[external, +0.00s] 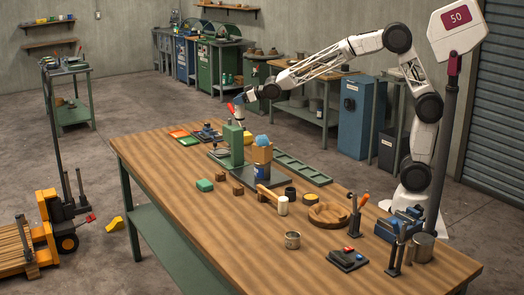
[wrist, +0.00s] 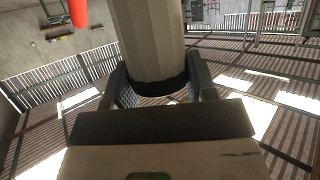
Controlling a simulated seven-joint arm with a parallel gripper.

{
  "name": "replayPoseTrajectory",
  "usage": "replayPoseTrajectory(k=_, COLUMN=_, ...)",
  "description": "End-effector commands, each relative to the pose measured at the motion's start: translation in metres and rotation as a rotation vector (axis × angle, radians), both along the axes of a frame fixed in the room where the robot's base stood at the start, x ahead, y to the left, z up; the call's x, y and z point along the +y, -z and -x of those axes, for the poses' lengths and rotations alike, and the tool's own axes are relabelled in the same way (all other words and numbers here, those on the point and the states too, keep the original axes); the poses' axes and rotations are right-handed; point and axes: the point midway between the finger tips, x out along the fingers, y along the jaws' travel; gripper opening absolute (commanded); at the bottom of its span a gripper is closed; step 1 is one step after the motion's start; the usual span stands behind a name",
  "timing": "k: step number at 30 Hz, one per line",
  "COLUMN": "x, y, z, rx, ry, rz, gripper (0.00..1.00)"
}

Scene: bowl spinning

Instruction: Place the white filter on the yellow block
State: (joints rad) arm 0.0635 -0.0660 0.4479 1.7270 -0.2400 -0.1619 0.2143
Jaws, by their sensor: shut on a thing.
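My gripper (external: 238,101) is raised above the far side of the wooden table, over the green press. In the wrist view its two dark fingers (wrist: 165,90) are shut on a pale faceted cylinder (wrist: 150,40) with a dark band at its near end. I cannot tell if this is the white filter; it is too small to make out in the external view. A white cylinder (external: 282,206) stands on the table beside a wooden bar. A yellow piece with a dark top (external: 311,199) sits right of it. Another yellow piece (external: 248,138) shows behind the green press.
The table's left front (external: 190,220) is clear.

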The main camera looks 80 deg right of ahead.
Motion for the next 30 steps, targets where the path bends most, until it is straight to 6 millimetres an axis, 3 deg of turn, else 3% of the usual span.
replayPoseTrajectory(k=3, x=-0.035, y=-0.001, z=0.012, rx=0.000, ry=0.035, rz=0.000, gripper=0.13)
replayPoseTrajectory(k=15, x=-0.134, y=0.002, z=0.056, rx=0.005, ry=0.135, rz=-0.004, gripper=0.13)
replayPoseTrajectory(k=30, x=-0.187, y=0.004, z=0.087, rx=0.010, ry=0.192, rz=-0.007, gripper=0.13)
